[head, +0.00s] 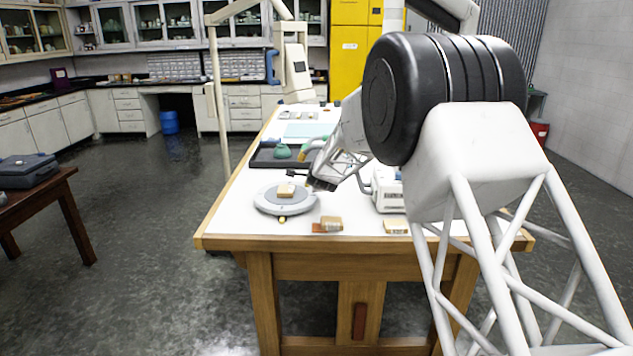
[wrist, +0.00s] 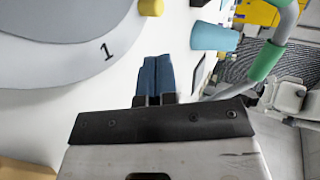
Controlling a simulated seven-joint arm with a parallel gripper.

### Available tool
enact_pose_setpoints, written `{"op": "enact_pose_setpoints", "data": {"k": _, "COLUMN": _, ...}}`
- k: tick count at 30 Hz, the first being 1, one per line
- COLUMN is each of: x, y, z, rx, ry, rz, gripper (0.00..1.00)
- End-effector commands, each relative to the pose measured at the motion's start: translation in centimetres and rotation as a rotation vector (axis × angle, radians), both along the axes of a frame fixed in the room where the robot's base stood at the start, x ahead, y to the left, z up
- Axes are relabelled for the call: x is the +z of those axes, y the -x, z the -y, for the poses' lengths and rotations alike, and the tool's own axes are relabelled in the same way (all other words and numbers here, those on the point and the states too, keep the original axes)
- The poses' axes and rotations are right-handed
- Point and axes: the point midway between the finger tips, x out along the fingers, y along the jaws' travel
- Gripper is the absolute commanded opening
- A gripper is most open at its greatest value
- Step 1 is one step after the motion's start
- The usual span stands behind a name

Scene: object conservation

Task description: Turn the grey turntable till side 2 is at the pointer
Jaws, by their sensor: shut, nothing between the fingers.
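The grey turntable (head: 266,206) stands near the front left of the table, with a small tan block (head: 286,189) on its raised middle. In the wrist view the turntable's rim (wrist: 60,70) shows at the upper left with the number 1 on it. A yellow peg (wrist: 150,7) is at the rim there. A small yellow piece (head: 282,218) shows at the turntable's front; I cannot tell whether it is the pointer. Side 2 is not readable. My gripper (head: 311,187) is beside the turntable's right edge; in the wrist view its blue fingers (wrist: 155,75) are together and empty, apart from the rim.
Two tan blocks, one left (head: 330,224) and one right (head: 396,227), lie near the table's front edge. A white device (head: 386,190) stands right of my gripper. Table (head: 230,220) left of the turntable is bare.

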Motion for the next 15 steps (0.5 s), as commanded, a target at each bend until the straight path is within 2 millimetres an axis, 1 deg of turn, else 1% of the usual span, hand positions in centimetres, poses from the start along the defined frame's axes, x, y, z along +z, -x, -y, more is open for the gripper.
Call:
{"op": "enact_pose_setpoints", "data": {"k": 6, "x": 0.44, "y": 0.73, "z": 0.11, "rx": 0.000, "ry": 0.000, "rz": 0.000, "gripper": 0.00}}
{"op": "enact_pose_setpoints", "data": {"k": 15, "x": 0.49, "y": 0.84, "z": 0.13, "rx": 0.000, "ry": 0.000, "rz": 0.000, "gripper": 0.00}}
